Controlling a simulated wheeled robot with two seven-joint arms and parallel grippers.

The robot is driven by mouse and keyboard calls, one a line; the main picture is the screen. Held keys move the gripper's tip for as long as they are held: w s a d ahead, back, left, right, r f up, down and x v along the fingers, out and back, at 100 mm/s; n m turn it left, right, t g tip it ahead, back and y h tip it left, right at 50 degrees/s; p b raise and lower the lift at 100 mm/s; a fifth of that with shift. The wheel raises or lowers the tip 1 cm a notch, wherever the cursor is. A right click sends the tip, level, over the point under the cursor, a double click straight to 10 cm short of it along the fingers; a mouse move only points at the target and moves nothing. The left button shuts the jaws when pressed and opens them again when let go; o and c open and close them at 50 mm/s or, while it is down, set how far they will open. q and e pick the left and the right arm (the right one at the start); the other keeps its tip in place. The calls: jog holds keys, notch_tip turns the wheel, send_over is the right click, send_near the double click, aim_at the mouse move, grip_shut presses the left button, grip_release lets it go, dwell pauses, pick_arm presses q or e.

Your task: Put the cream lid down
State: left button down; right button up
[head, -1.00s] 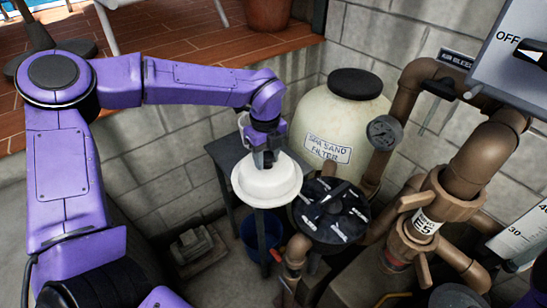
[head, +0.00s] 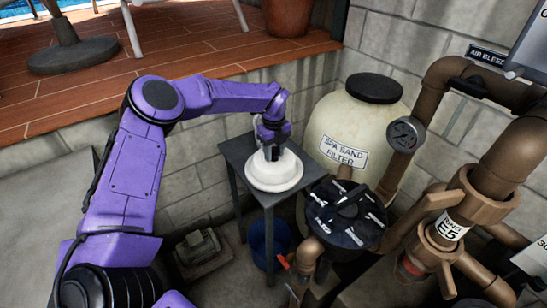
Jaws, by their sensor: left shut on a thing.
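The cream lid (head: 272,176) is a round, pale, domed disc with a wide rim. It is over the top of a small dark table (head: 236,150) beside the sand filter. My left gripper (head: 272,150) points down at the middle of the lid and is shut on its top. The fingertips are small and partly hidden. I cannot tell whether the lid's underside touches the table. My right gripper is not in view.
A cream spa sand filter (head: 345,125) stands right of the table. A black-topped pump strainer (head: 345,212) is close at the table's front right. Brown pipes (head: 495,165) fill the right side. A blue bucket (head: 268,240) sits under the table. Block walls close in behind.

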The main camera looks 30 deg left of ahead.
pick_arm(q)
jog(key=shift+f, duration=0.6)
jog(key=shift+w, duration=0.2)
jog(key=c, duration=0.7)
grip_release()
jog(key=shift+w+f, duration=0.1)
jog(key=shift+o, duration=0.2)
jog(key=shift+s, duration=0.2)
jog(key=shift+r, duration=0.3)
notch_tip(320, 180, up, 12)
jog(key=b, duration=0.1)
jog(key=shift+f+b, duration=0.2)
jog(key=shift+b, duration=0.15)
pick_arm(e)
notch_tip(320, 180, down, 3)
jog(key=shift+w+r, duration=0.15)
